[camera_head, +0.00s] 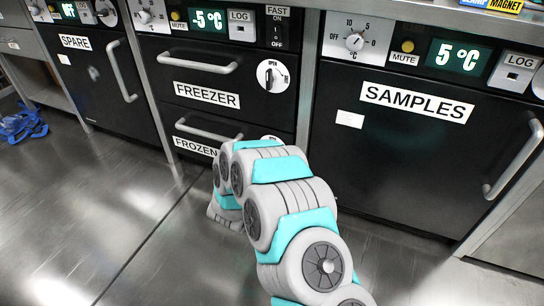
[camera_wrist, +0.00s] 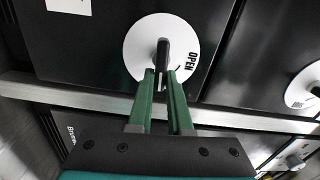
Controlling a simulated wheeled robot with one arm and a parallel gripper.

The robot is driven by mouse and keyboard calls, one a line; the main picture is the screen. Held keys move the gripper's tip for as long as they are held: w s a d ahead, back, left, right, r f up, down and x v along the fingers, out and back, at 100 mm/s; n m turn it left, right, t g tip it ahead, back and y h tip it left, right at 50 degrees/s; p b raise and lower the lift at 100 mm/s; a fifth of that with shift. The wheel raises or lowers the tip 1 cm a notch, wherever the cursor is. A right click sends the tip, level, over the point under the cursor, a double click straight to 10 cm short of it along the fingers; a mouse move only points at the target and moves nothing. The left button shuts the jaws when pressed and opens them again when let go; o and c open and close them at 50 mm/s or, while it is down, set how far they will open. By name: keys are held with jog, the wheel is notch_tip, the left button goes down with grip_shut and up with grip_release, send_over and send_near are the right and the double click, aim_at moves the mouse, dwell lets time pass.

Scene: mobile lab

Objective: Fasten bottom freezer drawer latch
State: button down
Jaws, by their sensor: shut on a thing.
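The bottom freezer drawer (camera_head: 192,148), labelled "FROZEN", is black and looks closed in the head view. Its latch (camera_head: 270,139) is mostly hidden there by my arm. In the wrist view the latch is a white disc (camera_wrist: 136,42) with a black handle (camera_wrist: 164,50) and the word "OPEN" on its right side. The green fingers of my gripper (camera_wrist: 162,78) are shut on the handle's near end. My gripper is hidden behind my arm in the head view.
The upper "FREEZER" drawer (camera_head: 190,75) has its own white latch (camera_head: 272,76). A "SPARE" unit (camera_head: 85,82) stands left and a "SAMPLES" unit (camera_head: 400,150) right, both with bar handles. A blue bundle (camera_head: 22,122) lies on the otherwise clear floor at left.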

jog(key=shift+f+m, duration=0.1)
jog(key=shift+m, duration=0.5)
jog(key=c, duration=0.8)
grip_release()
jog(key=shift+c, duration=0.2)
jog(key=v, duration=0.7)
jog(key=shift+s+p, duration=0.3)
jog(key=shift+s, duration=0.1)
jog(key=shift+w+a, duration=0.1)
jog(key=shift+a, duration=0.05)
